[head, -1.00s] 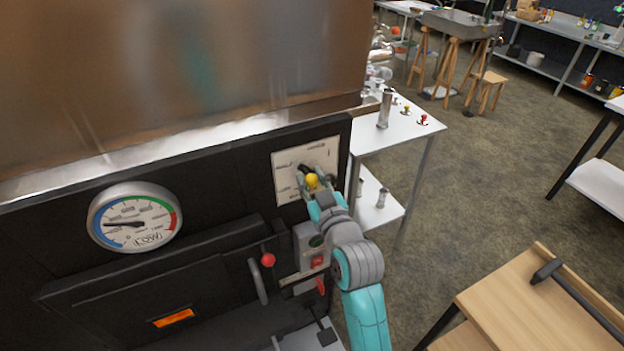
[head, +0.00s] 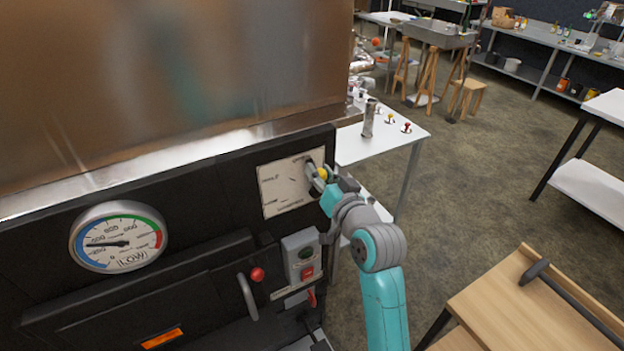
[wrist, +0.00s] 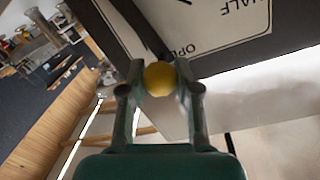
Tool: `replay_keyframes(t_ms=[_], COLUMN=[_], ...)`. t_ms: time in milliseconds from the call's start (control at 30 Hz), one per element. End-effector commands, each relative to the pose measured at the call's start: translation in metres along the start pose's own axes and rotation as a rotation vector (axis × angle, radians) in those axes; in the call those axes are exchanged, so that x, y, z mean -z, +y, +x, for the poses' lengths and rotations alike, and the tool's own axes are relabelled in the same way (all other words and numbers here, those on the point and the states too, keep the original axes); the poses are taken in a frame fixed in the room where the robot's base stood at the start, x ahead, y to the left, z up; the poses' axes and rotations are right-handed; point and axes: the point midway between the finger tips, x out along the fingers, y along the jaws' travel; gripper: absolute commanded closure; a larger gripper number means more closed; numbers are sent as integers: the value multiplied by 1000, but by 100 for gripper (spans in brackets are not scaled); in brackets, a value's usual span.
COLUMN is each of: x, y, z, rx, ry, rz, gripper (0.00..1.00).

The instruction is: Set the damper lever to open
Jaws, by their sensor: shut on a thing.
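The damper lever ends in a yellow knob (head: 321,174), at the right edge of a white label plate (head: 286,190) on the black front panel. My gripper (head: 318,172) is shut on the knob. In the wrist view the yellow knob (wrist: 159,79) sits between the two fingers of my gripper (wrist: 160,75). The label plate (wrist: 215,30) shows there with the word HALF and a partly hidden word starting OP close to the knob.
A round gauge (head: 118,237) is on the panel at left. A red-knobbed door handle (head: 250,290) and a switch box (head: 302,257) are below the plate. A white table (head: 385,145) stands behind, and a wooden bench (head: 530,310) is at lower right, with open floor between.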

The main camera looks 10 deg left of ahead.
Motion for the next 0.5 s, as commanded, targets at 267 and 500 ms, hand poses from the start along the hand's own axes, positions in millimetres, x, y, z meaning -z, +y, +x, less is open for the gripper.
replay_keyframes(t_ms=[267, 500], x=[9, 11], y=[14, 20], z=[1, 2], rx=[2, 4], ry=[-13, -18], rz=[150, 208], gripper=[100, 100])
